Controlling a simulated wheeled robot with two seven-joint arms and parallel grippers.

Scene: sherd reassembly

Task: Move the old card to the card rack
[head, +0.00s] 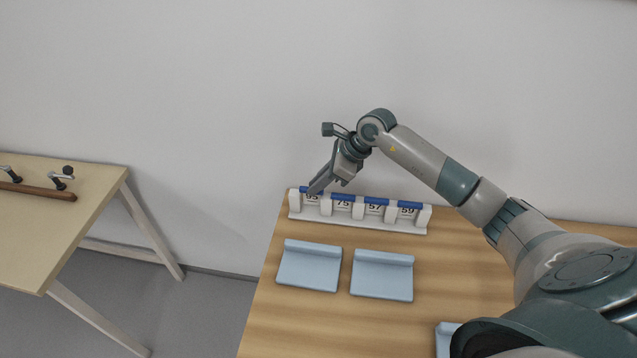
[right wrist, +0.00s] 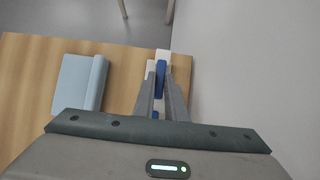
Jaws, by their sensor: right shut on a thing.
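The card rack (head: 360,222) is a white stand with several slots along the back of the wooden table. Cards with blue top edges stand in it; the numbers 75 (head: 343,203), 57 (head: 375,208) and 59 (head: 407,211) show. My right gripper (head: 316,190) is at the leftmost slot, shut on the blue top edge of the leftmost card (head: 311,198), whose number is partly hidden by the fingers. In the right wrist view, this card's blue edge (right wrist: 160,80) lies between the fingers. The card appears to be in the slot. My left gripper is out of view.
Two light blue trays (head: 309,266) (head: 382,275) with raised back edges lie empty in front of the rack. A third blue piece (head: 444,338) is mostly hidden behind my right arm. Bare wood (head: 460,250) lies right of the rack. A separate table (head: 60,215) stands at left.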

